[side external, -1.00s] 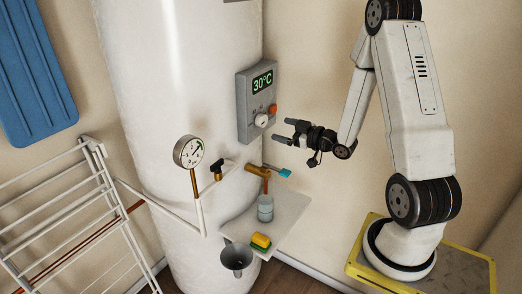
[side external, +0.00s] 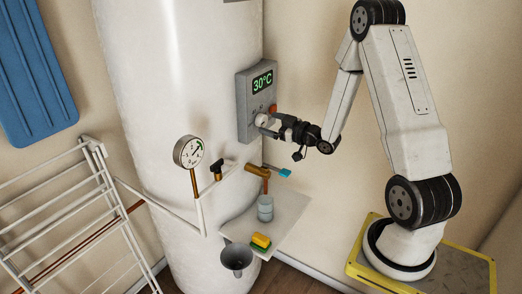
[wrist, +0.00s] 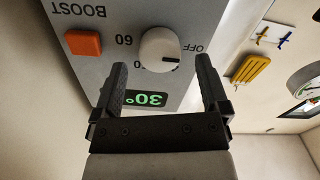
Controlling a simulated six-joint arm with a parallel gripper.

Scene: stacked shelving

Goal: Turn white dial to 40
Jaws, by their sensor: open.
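The white dial (side external: 262,120) is on the grey control box (side external: 245,112) on the tank. The box's green display (side external: 262,82) reads 30°C. In the wrist view the dial (wrist: 160,48) has a dark pointer mark, with "60" and "OFF" printed around it upside down. My gripper (side external: 272,124) is at the box front by the dial. In the wrist view my gripper (wrist: 160,75) is open, its two fingers on either side of the dial's near edge. I cannot tell whether they touch it.
An orange BOOST button (wrist: 83,43) sits beside the dial. Below the box are a brass valve with a blue handle (side external: 284,172), a pressure gauge (side external: 188,151) and a small shelf (side external: 290,215) holding a bottle (side external: 265,209) and a sponge (side external: 260,242).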

